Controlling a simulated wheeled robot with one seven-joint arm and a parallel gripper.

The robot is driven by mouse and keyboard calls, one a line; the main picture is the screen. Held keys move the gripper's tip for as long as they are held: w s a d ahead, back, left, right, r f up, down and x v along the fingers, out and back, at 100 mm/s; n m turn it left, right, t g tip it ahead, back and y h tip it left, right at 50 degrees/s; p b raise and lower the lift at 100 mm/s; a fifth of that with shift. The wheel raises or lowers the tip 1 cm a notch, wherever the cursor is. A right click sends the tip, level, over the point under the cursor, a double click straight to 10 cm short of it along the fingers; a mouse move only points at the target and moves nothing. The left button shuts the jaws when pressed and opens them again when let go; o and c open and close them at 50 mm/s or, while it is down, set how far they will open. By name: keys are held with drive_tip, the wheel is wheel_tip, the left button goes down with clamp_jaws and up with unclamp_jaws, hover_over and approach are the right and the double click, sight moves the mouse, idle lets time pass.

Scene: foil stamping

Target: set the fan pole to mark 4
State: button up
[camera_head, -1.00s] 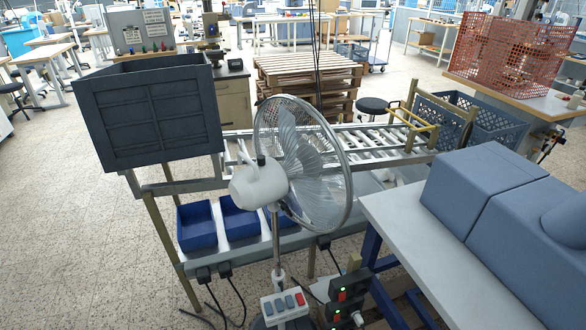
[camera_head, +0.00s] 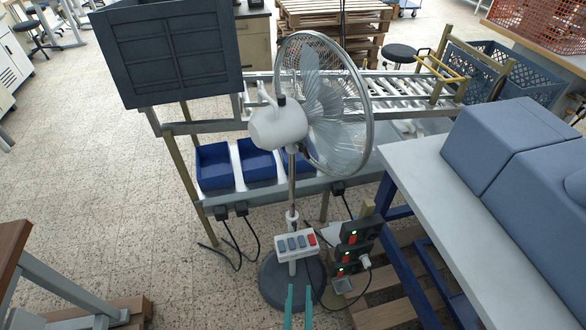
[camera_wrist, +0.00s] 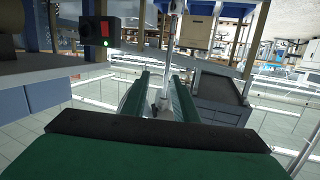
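The fan (camera_head: 278,126) stands upright in the middle of the head view, its wire guard turned to the right. Its grey pole (camera_head: 292,178) runs down through a collar (camera_head: 291,218) and a white button box (camera_head: 296,246) to a round dark base (camera_head: 285,283). No marks on the pole can be read. My gripper (camera_head: 298,290) shows at the bottom edge as two teal fingers, apart and empty, in front of the base in the picture. In the wrist view my gripper (camera_wrist: 161,80) is open, with a pale upright post seen between and beyond its green fingers.
Black socket boxes with red switches (camera_head: 353,240) and cables stand right of the pole. A white-topped table (camera_head: 440,190) with blue-grey boxes is at the right. Blue bins (camera_head: 214,166) and a roller conveyor (camera_head: 400,88) lie behind. Floor at the left is fairly clear.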

drive_tip(key=w+r+y, duration=0.1)
drive_tip(key=w+r, duration=0.2)
drive_tip(key=w, duration=0.9)
drive_tip(key=n+t+y, duration=0.1)
drive_tip(key=n+y, duration=0.1)
approach(292, 165)
drive_tip(key=w, duration=0.2)
drive_tip(key=w+a, duration=0.1)
drive_tip(key=w, duration=0.5)
drive_tip(key=shift+w+a+f, duration=0.2)
drive_tip(key=shift+f, duration=0.1)
clamp_jaws()
